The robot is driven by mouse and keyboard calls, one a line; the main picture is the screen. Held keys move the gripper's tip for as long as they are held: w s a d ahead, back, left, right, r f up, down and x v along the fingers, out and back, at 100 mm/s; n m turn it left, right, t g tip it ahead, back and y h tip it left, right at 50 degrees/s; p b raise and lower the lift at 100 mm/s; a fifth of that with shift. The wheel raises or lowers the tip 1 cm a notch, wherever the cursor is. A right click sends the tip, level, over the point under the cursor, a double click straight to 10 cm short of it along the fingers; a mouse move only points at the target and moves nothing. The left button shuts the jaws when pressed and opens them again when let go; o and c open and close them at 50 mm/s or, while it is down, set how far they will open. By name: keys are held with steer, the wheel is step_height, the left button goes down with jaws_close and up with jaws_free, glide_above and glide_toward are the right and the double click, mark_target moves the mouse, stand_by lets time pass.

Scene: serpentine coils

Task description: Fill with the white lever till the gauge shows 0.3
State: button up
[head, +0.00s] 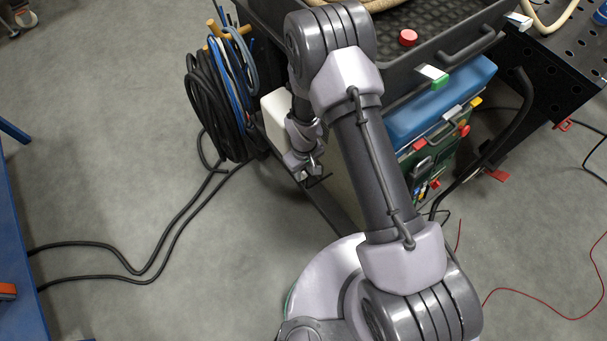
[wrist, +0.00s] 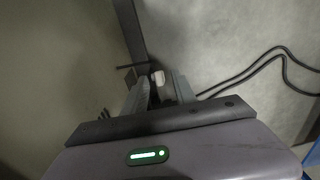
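My gripper (head: 312,178) hangs low beside the pale side panel (head: 342,190) of the cart in the head view. In the wrist view, my gripper's two fingers (wrist: 160,90) stand apart. A small whitish piece (wrist: 157,77) shows between and just beyond the fingertips. It may be the white lever, but it is small and blurred, and I cannot tell whether the fingers touch it. No gauge can be made out in either view.
A black-topped cart (head: 465,35) with a red knob (head: 408,37) stands behind my arm. Coiled cables (head: 215,105) hang at its left, and black cables (head: 150,275) trail over the floor. The grey floor (head: 110,150) at left is mostly clear. A blue structure (head: 12,240) stands at the left edge.

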steer(key=shift+f, duration=0.7)
jaws_close()
stand_by(1.0)
